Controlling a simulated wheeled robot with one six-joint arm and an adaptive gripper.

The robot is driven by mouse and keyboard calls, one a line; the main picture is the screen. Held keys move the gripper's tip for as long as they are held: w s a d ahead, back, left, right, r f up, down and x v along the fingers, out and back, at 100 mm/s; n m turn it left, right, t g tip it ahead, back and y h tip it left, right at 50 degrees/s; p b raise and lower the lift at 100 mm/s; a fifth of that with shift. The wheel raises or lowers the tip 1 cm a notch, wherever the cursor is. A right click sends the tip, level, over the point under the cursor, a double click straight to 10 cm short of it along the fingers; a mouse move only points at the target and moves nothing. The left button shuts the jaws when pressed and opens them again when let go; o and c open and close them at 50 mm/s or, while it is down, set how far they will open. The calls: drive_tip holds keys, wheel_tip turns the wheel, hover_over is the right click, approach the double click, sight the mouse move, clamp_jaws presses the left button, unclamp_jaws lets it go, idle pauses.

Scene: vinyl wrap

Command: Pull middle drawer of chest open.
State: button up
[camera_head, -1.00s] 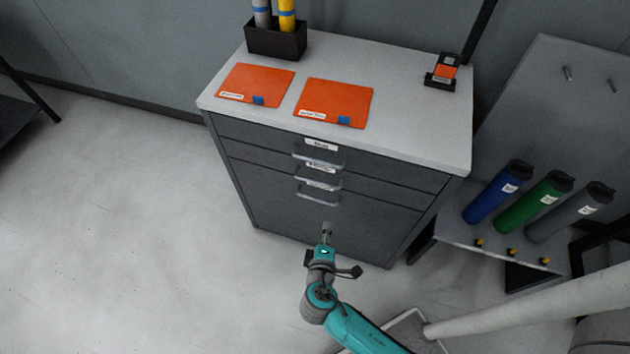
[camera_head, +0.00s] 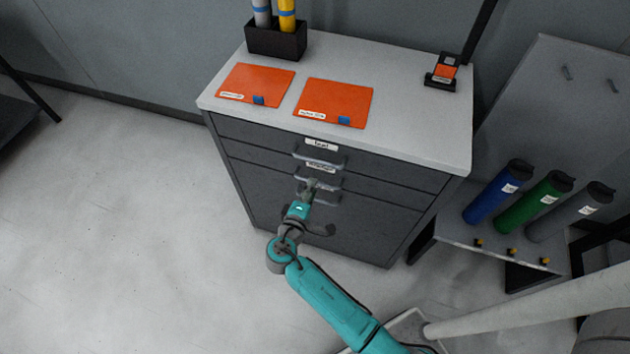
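The dark grey chest (camera_head: 375,220) has a light top and three drawers with bar handles, all shut. The top handle (camera_head: 318,157) is clear. The middle handle (camera_head: 330,186) is partly covered by my gripper (camera_head: 310,185), which is right in front of it. The lower handle (camera_head: 328,201) is also partly hidden behind my gripper and wrist. The fingers are too small to tell whether they are open or shut, or whether they touch the handle.
Two orange sheets (camera_head: 335,102), a black holder with tubes (camera_head: 276,42) and a small orange-black device (camera_head: 442,72) lie on the chest top. A rack with blue, green and grey rolls (camera_head: 535,202) stands at the right. The floor at the left (camera_head: 130,220) is clear.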

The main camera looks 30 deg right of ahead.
drive_tip(key=shift+x, duration=1.9)
drive_tip(key=shift+c, duration=0.3)
clamp_jaws()
